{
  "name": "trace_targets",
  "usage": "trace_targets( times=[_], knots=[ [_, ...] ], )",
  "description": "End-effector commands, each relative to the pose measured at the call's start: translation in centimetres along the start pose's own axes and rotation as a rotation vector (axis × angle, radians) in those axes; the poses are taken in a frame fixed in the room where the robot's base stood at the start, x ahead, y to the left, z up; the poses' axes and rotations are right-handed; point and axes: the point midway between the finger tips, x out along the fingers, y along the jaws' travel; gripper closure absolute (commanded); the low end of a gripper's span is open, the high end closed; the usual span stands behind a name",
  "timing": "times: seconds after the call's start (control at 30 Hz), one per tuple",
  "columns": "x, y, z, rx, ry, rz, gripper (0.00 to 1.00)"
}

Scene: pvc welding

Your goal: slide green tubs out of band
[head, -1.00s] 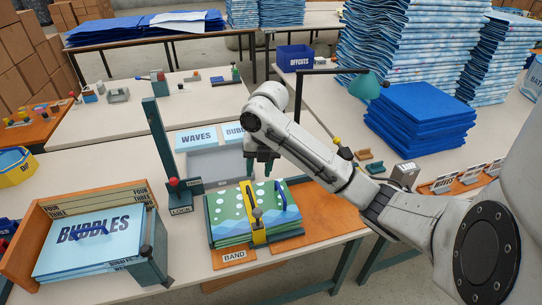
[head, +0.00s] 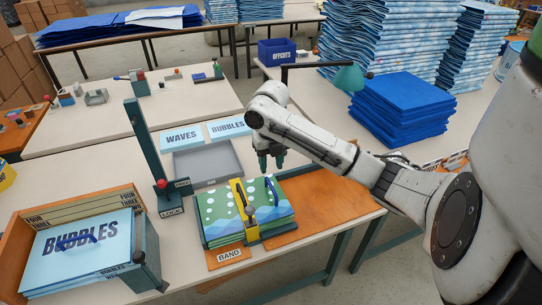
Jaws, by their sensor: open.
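A stack of flat green pieces (head: 222,207), with white dots and a blue wave pattern on top, lies on the near table. I see no other green tubs. A blue handle (head: 271,188) stands on the stack's right part. My gripper (head: 270,163) is open and empty, pointing down above the stack's back right part, near the handle. I cannot tell the exact gap between fingertips and handle.
An orange board (head: 326,196) lies clear to the right of the stack. A grey tray (head: 208,163) is behind it, and a teal post with a red knob (head: 161,184) stands left. A wooden box of BUBBLES pieces (head: 80,240) is at the near left.

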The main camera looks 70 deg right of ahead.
Motion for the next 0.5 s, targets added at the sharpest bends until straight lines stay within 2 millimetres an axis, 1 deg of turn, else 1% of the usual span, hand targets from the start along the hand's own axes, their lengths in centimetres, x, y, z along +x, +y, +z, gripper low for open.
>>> trace_targets(
  times=[0.03,0.1,0.3,0.4,0.5],
  knots=[
    [0.9,0.0,-0.1,0.002,0.004,0.001,0.58],
    [2.2,-0.1,-0.1,0.002,0.003,0.001,0.58],
    [5.5,0.0,-0.1,0.001,0.002,0.000,0.58],
    [6.7,0.0,-0.1,0.001,0.002,0.000,0.58],
    [7.5,0.0,0.0,0.001,0.000,0.001,0.58]
  ],
)
